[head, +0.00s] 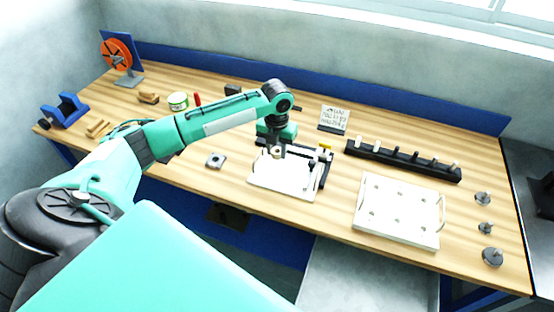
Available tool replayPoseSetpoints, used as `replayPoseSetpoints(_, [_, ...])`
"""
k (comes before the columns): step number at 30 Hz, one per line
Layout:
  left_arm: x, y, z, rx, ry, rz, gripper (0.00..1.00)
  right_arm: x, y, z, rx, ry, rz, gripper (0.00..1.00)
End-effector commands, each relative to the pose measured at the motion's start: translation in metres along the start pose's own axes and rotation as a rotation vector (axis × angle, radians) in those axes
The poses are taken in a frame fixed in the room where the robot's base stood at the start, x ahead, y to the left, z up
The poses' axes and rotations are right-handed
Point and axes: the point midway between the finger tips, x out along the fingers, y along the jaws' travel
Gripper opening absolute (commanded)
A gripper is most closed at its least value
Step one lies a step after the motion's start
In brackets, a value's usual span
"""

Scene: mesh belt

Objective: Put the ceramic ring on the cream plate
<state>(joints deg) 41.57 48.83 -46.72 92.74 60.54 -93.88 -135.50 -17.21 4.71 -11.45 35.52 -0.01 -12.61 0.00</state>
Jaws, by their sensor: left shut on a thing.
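The ceramic ring (277,154) is a small tan piece at the tip of my left gripper (276,150). The gripper is shut on it and points down. The cream plate (283,181) is a pale flat panel next to a dark frame in the middle of the table. The gripper and ring are over its back part. I cannot tell whether the ring touches the plate. My left arm reaches in from the left, and its wrist hides part of the frame behind the plate. My right gripper is not in view.
A white tray with handles (398,213) lies to the right. Behind it is a black rack with several pegs (403,160). Dark round weights (491,256) stand at the right edge.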

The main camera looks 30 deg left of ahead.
Motion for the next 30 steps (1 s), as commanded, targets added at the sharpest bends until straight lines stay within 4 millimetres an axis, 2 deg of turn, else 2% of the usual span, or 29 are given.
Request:
replayPoseSetpoints(3, [0.015,0.000,0.000,-0.001,0.001,0.001,0.09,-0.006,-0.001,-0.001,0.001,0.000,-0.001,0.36])
replayPoseSetpoints(10, [0.033,0.000,-0.001,0.000,0.003,0.001,0.09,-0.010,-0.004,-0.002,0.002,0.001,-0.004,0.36])
replayPoseSetpoints(16, [0.061,0.000,-0.001,-0.002,0.002,0.001,0.09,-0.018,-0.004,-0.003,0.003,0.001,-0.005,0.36])
replayPoseSetpoints(27, [0.068,0.000,0.000,-0.001,-0.001,0.001,0.09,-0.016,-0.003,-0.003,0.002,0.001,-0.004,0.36])
replayPoseSetpoints(28, [0.068,0.000,0.000,-0.001,-0.001,0.001,0.33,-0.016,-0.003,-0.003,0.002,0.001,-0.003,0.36])
replayPoseSetpoints(30, [0.068,0.000,0.000,-0.001,-0.001,0.001,0.47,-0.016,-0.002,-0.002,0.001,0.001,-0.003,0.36])
